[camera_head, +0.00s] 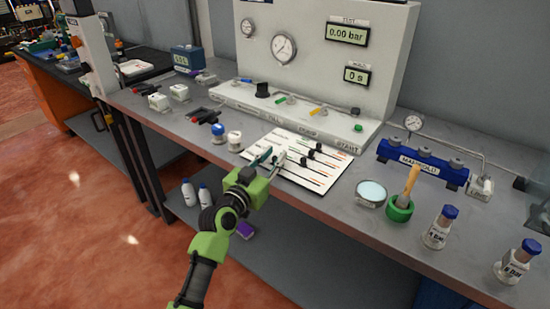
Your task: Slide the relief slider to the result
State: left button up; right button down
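A white slider panel (325,172) lies flat on the bench, with several dark slider knobs on thin tracks and small orange marks toward its right side. The labels are too small to read, so I cannot tell which one is the relief slider. My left gripper (271,157) reaches in from below and is over the panel's left part. Its two fingers stand apart with a gap between them. I cannot tell whether they touch a knob; the gripper hides part of the panel's near left area. My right gripper is not in view.
Behind the panel stands a test console (310,50) with gauges, displays and small levers. A blue manifold (422,164), a round dish (371,193), a green cup (399,210) and blue-capped bottles (440,228) stand to the right. Two small jars (235,141) stand close on the left.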

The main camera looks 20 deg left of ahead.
pick_arm(q)
jog(key=shift+f, duration=0.1)
jog(key=s+a, duration=0.2)
jog(key=s, duration=1)
jog(key=shift+a, duration=0.15)
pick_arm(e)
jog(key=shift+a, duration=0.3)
pick_arm(q)
jog(key=shift+w, duration=0.1)
